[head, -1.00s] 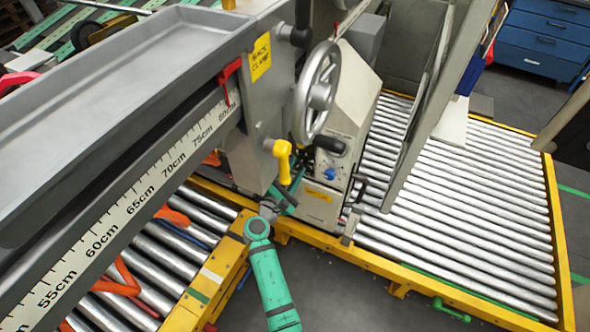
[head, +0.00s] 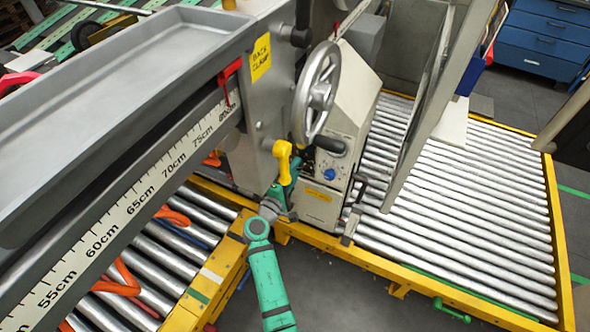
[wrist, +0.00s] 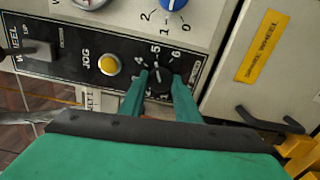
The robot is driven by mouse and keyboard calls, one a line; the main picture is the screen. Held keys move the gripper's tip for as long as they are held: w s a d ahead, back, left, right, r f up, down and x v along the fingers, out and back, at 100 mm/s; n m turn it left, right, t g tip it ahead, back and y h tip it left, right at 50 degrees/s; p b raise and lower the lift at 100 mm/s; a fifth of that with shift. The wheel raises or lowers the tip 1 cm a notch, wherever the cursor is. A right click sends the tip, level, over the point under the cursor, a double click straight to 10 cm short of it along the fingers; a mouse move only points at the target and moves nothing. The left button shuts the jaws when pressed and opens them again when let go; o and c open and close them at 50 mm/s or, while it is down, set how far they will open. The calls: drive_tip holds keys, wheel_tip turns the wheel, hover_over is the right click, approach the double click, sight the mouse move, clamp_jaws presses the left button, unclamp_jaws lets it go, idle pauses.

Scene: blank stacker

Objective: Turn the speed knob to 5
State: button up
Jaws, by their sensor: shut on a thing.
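The speed knob (wrist: 159,75) is small and black, on a black panel marked SPEED in the wrist view. The white numbers 4, 5 and 6 show around its far side; the lower numbers are partly covered by my fingers. My gripper (wrist: 160,80) has its two green fingers on either side of the knob and is shut on it. Which number the knob points to is too small to tell. In the head view my gripper (head: 284,192) is at the machine's front, partly behind a yellow handle (head: 282,158), and the speed knob is hidden.
A yellow JOG button (wrist: 109,65) and a lever (wrist: 36,50) lie left of the knob. A blue knob (wrist: 173,4) is above it. A grey handwheel (head: 315,92) stands over the machine front. Roller conveyors (head: 460,210) lie right and left.

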drive_tip(key=shift+d+m, duration=0.1)
drive_tip(key=shift+m, duration=0.4)
drive_tip(key=o, duration=1)
drive_tip(key=shift+o, duration=0.2)
drive_tip(key=v, duration=1.1)
drive_tip(key=shift+w, duration=0.1)
